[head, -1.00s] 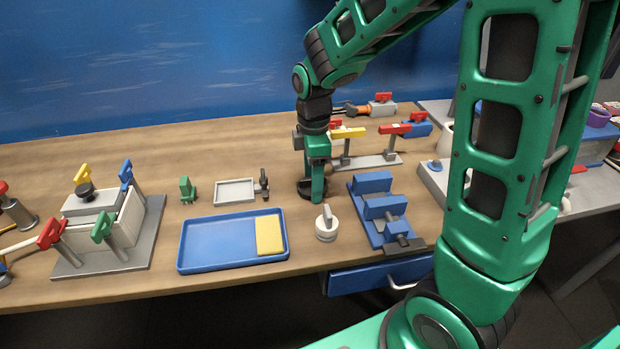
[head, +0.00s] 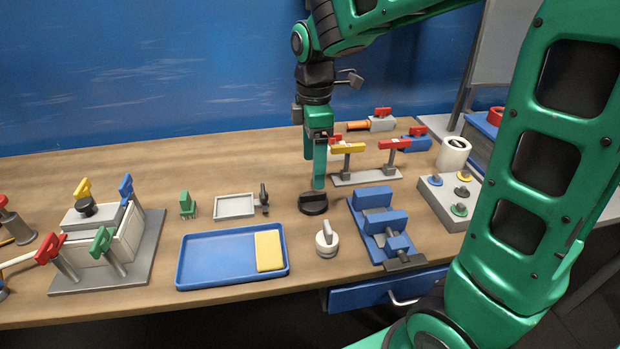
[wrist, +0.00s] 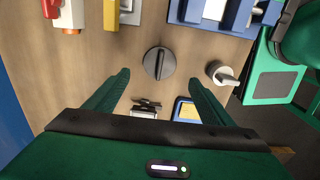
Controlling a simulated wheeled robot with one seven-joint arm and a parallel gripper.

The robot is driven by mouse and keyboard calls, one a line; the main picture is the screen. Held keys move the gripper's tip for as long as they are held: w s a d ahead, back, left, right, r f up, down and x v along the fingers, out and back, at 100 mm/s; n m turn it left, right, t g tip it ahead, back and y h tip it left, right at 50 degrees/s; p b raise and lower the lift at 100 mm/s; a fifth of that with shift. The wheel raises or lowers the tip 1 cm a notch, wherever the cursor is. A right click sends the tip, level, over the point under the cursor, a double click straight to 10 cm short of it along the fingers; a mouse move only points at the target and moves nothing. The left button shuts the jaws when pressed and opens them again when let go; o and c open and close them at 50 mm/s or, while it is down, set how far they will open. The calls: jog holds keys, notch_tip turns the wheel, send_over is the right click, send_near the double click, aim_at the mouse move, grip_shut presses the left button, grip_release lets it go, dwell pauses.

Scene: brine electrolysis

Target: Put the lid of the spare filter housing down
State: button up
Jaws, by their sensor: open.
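A dark round lid with a raised bar grip (head: 313,203) lies flat on the wooden bench, grip side up. It also shows in the wrist view (wrist: 159,63), just beyond my fingertips and roughly centred between them. My gripper (head: 317,182) is open and empty above the lid, pointing down. In the wrist view, my two green fingers (wrist: 158,84) are spread wide apart. A white cylinder (head: 454,153) stands at the right by a grey block; I cannot tell whether it is the spare filter housing.
A white round piece with a handle (head: 326,243) stands in front of the lid. A blue vise-like fixture (head: 377,222) is close on the right. A blue tray (head: 211,262) lies front left. Behind is a stand with red and yellow handles (head: 367,178).

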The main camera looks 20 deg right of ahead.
jog(key=shift+r, duration=1.2)
jog(key=s+d+f+m, duration=0.2)
jog(key=s+d+m, duration=0.6)
jog(key=s+m, duration=0.3)
jog(key=s+d+f+m, duration=0.2)
jog(key=s+d+m, duration=0.7)
jog(key=s+m, duration=0.2)
jog(key=shift+s+f, duration=0.3)
jog(key=shift+s, duration=0.9)
